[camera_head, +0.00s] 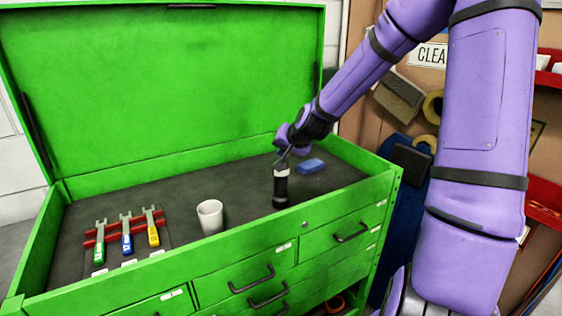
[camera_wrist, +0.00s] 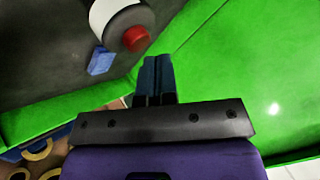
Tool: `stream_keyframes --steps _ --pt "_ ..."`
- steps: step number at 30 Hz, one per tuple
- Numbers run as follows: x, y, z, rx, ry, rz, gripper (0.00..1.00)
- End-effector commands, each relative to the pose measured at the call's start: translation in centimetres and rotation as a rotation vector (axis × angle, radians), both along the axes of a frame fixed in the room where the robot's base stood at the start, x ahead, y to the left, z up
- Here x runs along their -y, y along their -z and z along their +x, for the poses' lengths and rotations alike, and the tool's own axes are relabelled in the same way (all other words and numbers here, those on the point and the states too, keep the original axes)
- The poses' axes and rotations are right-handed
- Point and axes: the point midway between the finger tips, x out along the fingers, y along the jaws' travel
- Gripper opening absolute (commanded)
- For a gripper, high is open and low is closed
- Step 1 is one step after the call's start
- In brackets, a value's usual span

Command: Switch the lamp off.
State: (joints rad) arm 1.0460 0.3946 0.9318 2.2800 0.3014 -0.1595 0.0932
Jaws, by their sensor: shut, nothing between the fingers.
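The lamp (camera_head: 281,189) is a dark upright cylinder with a pale band, standing on the dark top tray of the green tool chest. In the wrist view the lamp (camera_wrist: 112,14) shows its white band, dark end and a red button (camera_wrist: 136,39) on that end. My gripper (camera_head: 281,160) is at the lamp's top in the head view and hides part of it. In the wrist view my gripper (camera_wrist: 157,62) has its fingers together and empty, with tips just beside the red button. I cannot tell whether they touch, or whether the lamp is lit.
A blue block (camera_head: 311,166) lies behind the lamp, also seen in the wrist view (camera_wrist: 101,61). A white cup (camera_head: 210,216) stands to the left. Several wrenches (camera_head: 127,235) lie in a red rack. The chest's raised green lid (camera_head: 180,90) stands behind.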

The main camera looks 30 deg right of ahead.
Motion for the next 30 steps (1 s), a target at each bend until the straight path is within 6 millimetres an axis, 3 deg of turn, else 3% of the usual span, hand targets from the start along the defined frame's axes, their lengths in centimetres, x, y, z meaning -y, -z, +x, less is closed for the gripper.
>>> stream_keyframes --steps 15,30 --pt "0.0 -1.0 0.0 0.001 0.0 -0.001 0.0" --pt "0.1 -5.2 0.0 0.002 0.001 -0.003 0.0"
